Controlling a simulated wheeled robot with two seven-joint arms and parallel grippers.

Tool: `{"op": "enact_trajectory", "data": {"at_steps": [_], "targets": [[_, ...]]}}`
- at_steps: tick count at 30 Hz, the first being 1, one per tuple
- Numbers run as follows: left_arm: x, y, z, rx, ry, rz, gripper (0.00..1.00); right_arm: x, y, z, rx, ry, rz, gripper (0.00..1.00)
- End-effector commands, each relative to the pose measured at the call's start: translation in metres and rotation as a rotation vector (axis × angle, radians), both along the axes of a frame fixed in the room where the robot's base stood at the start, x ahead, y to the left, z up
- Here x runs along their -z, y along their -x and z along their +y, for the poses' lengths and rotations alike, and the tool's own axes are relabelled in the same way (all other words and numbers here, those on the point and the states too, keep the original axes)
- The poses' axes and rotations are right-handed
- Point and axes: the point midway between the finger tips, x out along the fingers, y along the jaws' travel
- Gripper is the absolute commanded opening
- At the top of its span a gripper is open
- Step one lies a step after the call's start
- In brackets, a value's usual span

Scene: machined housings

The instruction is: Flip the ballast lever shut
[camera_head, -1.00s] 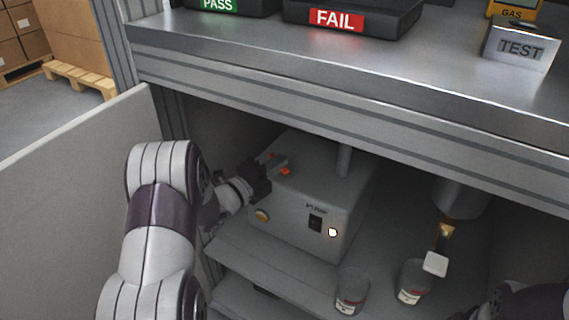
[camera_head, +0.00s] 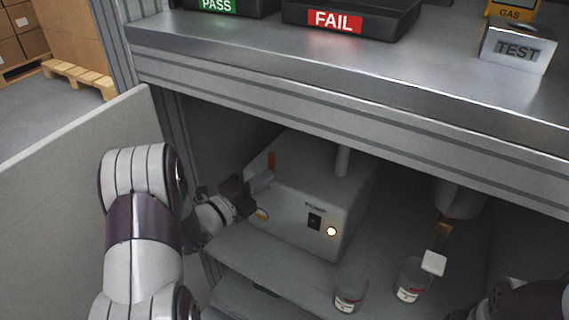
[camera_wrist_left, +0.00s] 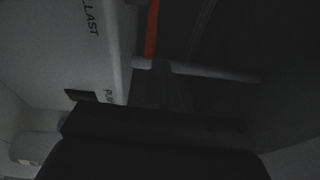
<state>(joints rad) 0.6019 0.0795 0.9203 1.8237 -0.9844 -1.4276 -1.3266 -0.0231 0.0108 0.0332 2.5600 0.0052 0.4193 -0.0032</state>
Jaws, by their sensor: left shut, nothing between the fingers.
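A grey box (camera_head: 300,205) sits on a shelf under the workbench. In the left wrist view an orange strip, apparently this lever (camera_wrist_left: 152,28), runs beside a pale face with lettering ending in "LLAST" (camera_wrist_left: 91,17). My gripper's dark body fills the bottom of the dim wrist view. My right arm shows at the lower right; its gripper is not seen.
The box front has a dark switch (camera_head: 314,221) and a glowing light (camera_head: 331,231). The metal bench (camera_head: 330,75) overhangs, and a grey panel (camera_head: 75,200) borders the left.

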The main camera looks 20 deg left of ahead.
Motion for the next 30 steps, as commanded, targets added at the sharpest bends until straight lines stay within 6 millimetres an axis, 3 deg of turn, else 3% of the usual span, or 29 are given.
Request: {"op": "enact_trajectory", "data": {"at_steps": [1,2,11,21,30], "targets": [[0.019,0.006,-0.006,0.011,0.014,0.045,0.3,0.006,0.0,0.0,0.0,0.0,0.0,0.43],[0.019,0.006,-0.006,0.01,0.015,0.046,0.38,0.006,0.0,0.0,0.0,0.0,0.0,0.43],[0.011,0.013,0.0,0.004,0.011,0.035,0.38,-0.002,0.0,0.0,0.0,0.0,0.0,0.43],[0.012,0.09,0.03,0.002,0.015,0.039,0.38,-0.026,0.0,0.0,0.0,0.0,0.0,0.43],[0.016,0.117,0.039,0.007,0.015,0.041,0.38,-0.031,0.0,0.0,0.0,0.0,0.0,0.43]]}}
